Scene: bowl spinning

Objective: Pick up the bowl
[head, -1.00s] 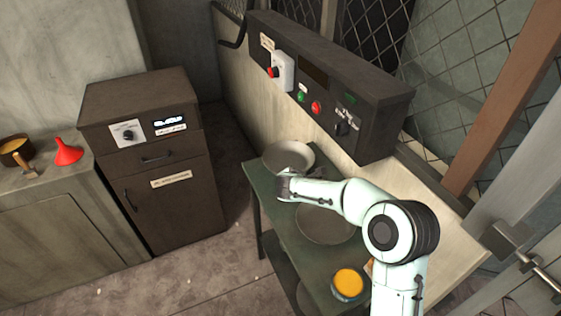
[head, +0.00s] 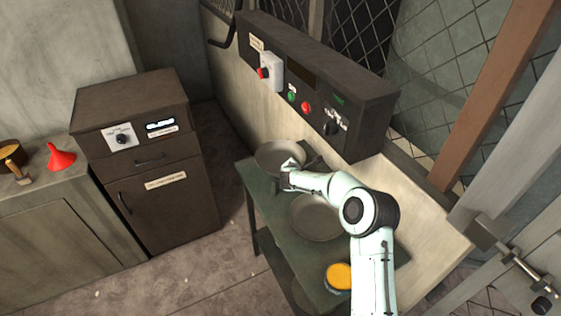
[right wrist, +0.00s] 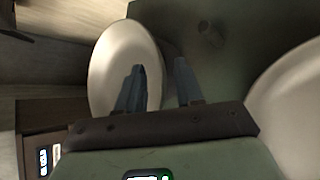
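The pale bowl (head: 270,158) is at the far end of the green table (head: 262,200). My right gripper (head: 289,168) is at the bowl's near side in the head view and covers part of its rim. In the right wrist view the bowl (right wrist: 112,62) is at the upper left. There my right gripper (right wrist: 160,72) has its two fingers apart, one in front of the bowl and one to the right of its edge. The rim appears to lie between them; contact cannot be told. My left gripper is not in view.
A second pale, round dish (head: 315,218) lies nearer on the table, with a container of orange contents (head: 339,277) at the near end. A dark control panel (head: 310,85) stands behind. A brown cabinet (head: 150,160) and red funnel (head: 61,157) are left.

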